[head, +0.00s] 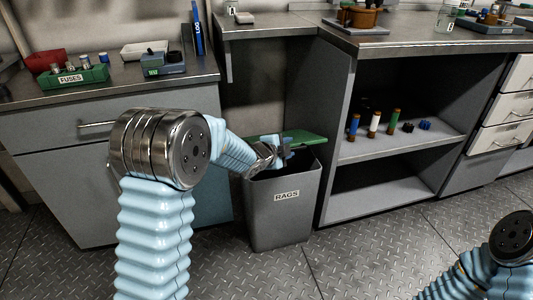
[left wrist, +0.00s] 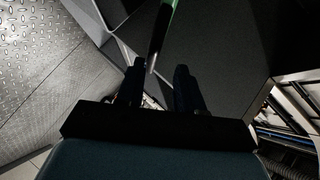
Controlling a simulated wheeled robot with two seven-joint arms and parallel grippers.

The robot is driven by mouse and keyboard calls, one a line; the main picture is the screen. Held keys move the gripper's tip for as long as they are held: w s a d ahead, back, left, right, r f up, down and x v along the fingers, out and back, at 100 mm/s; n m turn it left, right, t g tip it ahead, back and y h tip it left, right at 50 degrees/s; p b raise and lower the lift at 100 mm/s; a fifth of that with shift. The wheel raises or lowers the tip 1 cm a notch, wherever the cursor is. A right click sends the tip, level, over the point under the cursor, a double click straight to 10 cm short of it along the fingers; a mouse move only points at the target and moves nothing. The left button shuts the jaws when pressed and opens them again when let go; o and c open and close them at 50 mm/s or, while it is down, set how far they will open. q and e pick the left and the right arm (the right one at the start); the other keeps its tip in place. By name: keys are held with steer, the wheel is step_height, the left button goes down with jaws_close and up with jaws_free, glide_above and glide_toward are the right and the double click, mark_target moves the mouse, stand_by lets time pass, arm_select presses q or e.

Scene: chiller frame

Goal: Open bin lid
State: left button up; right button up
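The grey bin (head: 283,209), labelled RAGS, stands on the floor between the counters. Its green lid (head: 308,138) is partly raised, and the dark opening shows beneath its front. My left gripper (head: 284,152) is at the lid's front left, over the bin's mouth. In the left wrist view, the fingers of my left gripper (left wrist: 160,70) are apart. The lid's thin green-and-dark edge (left wrist: 162,35) reaches toward the gap between them; whether it touches a finger is unclear. My right arm shows at the lower right of the head view, but its gripper is out of view.
A grey cabinet (head: 72,184) with a drawer handle is left of the bin. An open shelf unit (head: 367,198) with small coloured cylinders stands close on the right. A green fuse tray (head: 75,78) sits on the left counter. The plate floor in front is clear.

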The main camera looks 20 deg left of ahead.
arm_select(q)
steer(key=v, duration=1.2)
stand_by(0.5)
steer(key=shift+a+r, duration=0.1)
steer(key=shift+b, duration=0.45)
